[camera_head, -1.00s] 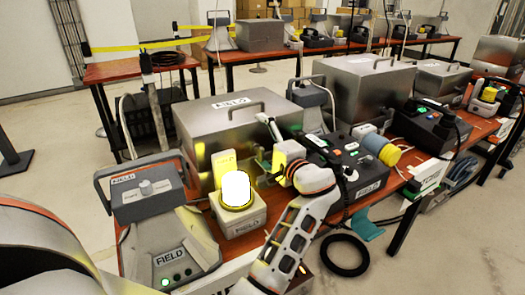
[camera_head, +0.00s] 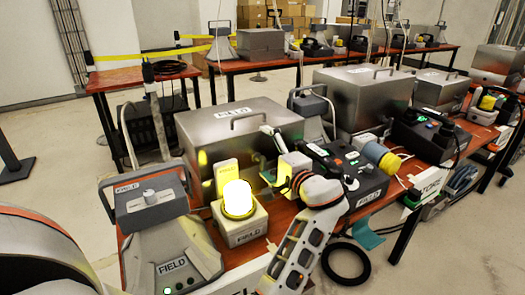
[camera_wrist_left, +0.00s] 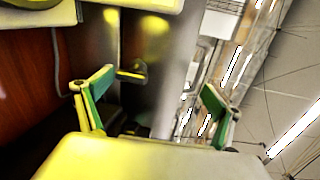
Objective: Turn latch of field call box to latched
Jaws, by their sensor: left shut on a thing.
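The field call box (camera_head: 190,128) is a large metal case with a FIELD label and a top handle, on the red table. Its latch, a small dark and yellow lever (camera_wrist_left: 132,74), stands out from the metal front in the left wrist view. My left gripper (camera_head: 277,152) is at the right part of the box front. The latch is mostly hidden in the head view. My right gripper is not in view.
A lit beacon (camera_head: 238,198) on a pale base stands close left of my gripper. A grey FIELD horn unit (camera_head: 150,196) is further left. A black console (camera_head: 362,170) sits to the right. Another metal case (camera_head: 372,100) stands behind.

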